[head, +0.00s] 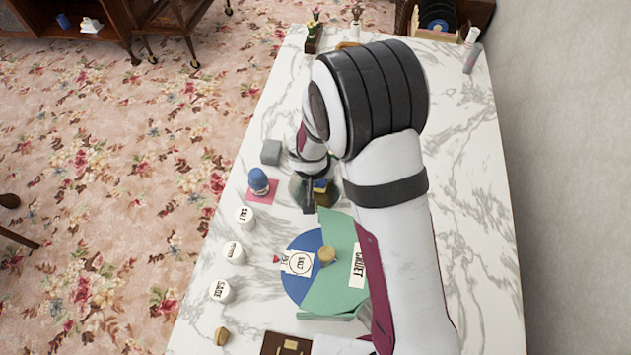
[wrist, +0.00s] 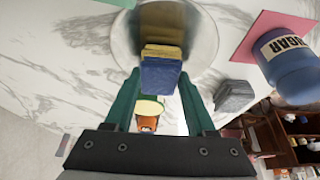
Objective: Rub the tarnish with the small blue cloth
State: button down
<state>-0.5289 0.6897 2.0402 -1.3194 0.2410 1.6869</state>
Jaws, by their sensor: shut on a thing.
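My gripper (wrist: 160,88) has dark green fingers and is shut on a small blue cloth (wrist: 160,77), which looks like a folded block between the fingertips. A yellow-brown band shows along the cloth's far edge. Just beyond lies a round, shiny silver plate (wrist: 207,38) with a dark brown tarnish patch (wrist: 162,22). The cloth is over the plate's near part, close to the patch; I cannot tell whether it touches. In the head view my gripper (head: 311,192) is over the plate, mostly hidden by my arm, and a bit of blue and yellow shows beside it.
A blue sugar jar (wrist: 290,68) stands on a pink square (wrist: 250,38), with a grey block (wrist: 235,95) nearby. White-lidded jars (head: 244,216) line the left table edge. Green (head: 335,285) and blue (head: 300,240) round pieces lie nearer. An orange cup (wrist: 147,117) shows between the fingers.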

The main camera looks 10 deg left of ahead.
jog(key=shift+w+r, duration=0.15)
jog(key=shift+w, duration=1.2)
jog(key=shift+s+r, duration=0.1)
jog(key=shift+r, duration=3.85)
